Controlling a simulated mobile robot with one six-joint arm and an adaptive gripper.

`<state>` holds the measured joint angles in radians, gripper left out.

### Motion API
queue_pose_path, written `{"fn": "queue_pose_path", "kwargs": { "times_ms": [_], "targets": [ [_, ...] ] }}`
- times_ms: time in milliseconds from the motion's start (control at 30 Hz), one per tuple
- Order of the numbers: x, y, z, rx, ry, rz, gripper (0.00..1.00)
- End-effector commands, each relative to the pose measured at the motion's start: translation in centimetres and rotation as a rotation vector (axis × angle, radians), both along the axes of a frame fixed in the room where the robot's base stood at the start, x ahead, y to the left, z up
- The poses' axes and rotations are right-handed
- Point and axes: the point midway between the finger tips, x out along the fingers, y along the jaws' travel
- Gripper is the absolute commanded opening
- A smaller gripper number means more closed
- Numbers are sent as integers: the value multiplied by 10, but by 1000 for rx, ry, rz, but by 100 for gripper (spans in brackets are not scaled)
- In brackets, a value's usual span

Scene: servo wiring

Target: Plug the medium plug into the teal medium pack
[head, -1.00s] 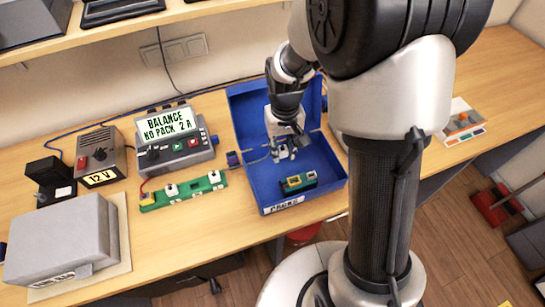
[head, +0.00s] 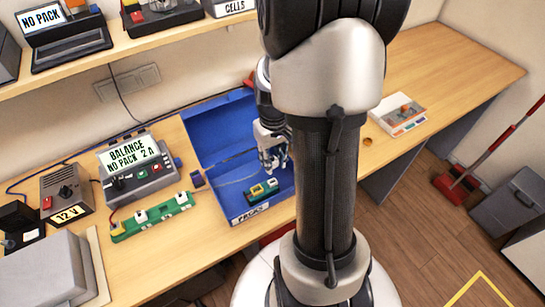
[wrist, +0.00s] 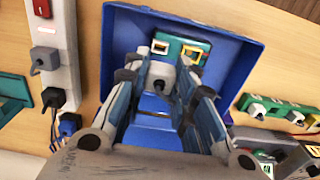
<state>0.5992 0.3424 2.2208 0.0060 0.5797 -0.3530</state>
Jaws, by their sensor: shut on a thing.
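The teal pack (head: 250,197) lies inside the blue box (head: 238,212), near its front wall. It has a yellow-rimmed socket and a pale-rimmed socket, and it also shows in the wrist view (wrist: 180,44). My gripper (head: 273,166) is inside the box area, behind and slightly right of the pack in the head view. In the wrist view my gripper (wrist: 163,84) is shut on a small grey plug (wrist: 159,80), held apart from the pack and short of its sockets. A thin cable runs left from the gripper. The plug is too small to see clearly in the head view.
Left of the box stand a balance charger (head: 138,168) reading "NO PACK 2 A" and a green strip (head: 150,217) with several plugs. A 12 V supply (head: 66,193) is further left. My arm hides the box's right side.

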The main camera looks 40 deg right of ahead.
Motion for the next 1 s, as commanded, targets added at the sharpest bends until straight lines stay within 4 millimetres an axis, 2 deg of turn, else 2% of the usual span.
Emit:
{"fn": "queue_pose_path", "kwargs": {
  "times_ms": [233, 367, 800, 1000],
  "targets": [
    [-1, 1, 0, 0, 0, 0, 8],
    [-1, 1, -6, 0, 0, 0, 8],
    [-1, 1, -46, 0, 0, 0, 8],
    [0, 1, -57, 0, 0, 0, 8]
  ]
}}
